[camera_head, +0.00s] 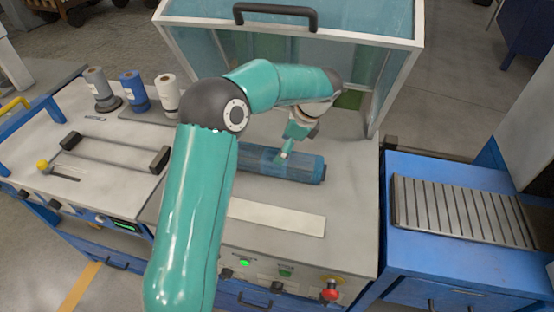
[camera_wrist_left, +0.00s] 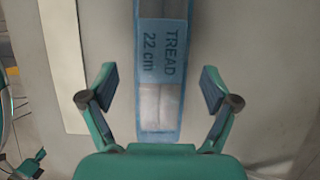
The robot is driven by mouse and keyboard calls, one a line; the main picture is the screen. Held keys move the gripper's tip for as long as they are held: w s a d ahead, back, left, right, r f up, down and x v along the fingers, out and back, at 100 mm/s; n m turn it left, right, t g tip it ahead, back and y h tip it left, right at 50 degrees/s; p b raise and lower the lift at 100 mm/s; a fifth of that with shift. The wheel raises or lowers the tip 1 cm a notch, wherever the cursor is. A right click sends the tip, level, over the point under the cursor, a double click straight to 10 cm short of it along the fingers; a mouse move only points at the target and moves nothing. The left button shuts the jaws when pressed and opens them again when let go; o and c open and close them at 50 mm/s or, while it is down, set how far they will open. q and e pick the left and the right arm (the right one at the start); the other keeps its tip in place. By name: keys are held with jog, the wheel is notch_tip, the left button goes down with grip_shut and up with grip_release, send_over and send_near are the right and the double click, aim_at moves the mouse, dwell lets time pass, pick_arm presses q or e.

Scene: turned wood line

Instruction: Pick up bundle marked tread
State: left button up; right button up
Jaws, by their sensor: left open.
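The bundle marked TREAD 22 cm (camera_head: 305,170) lies on the grey bench top, in a translucent blue wrap with a lighter label. My left gripper (camera_wrist_left: 158,85) is open, with one finger on each side of the bundle and a gap on both sides. In the head view my left gripper (camera_head: 290,148) is over the bundle and partly hides it.
A pale flat strip (camera_head: 276,216) lies in front of the bundle. A framed clear guard with a black handle (camera_head: 275,14) stands behind it. Spools (camera_head: 130,88) stand at the back left. A slatted rack (camera_head: 465,210) sits on the blue cabinet at right.

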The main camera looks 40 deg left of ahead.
pick_arm(q)
jog(key=x, duration=0.2)
jog(key=shift+a+f, duration=0.1)
jog(key=shift+f, duration=0.25)
jog(key=x, duration=0.2)
jog(key=p+x, duration=0.1)
jog(key=x, duration=0.1)
jog(key=shift+a+r+p, duration=0.15)
jog(key=shift+a+p, duration=0.1)
jog(key=shift+p, duration=0.05)
jog(key=shift+s+a+f, duration=0.15)
jog(key=shift+f, duration=0.4)
jog(key=c, duration=1.6)
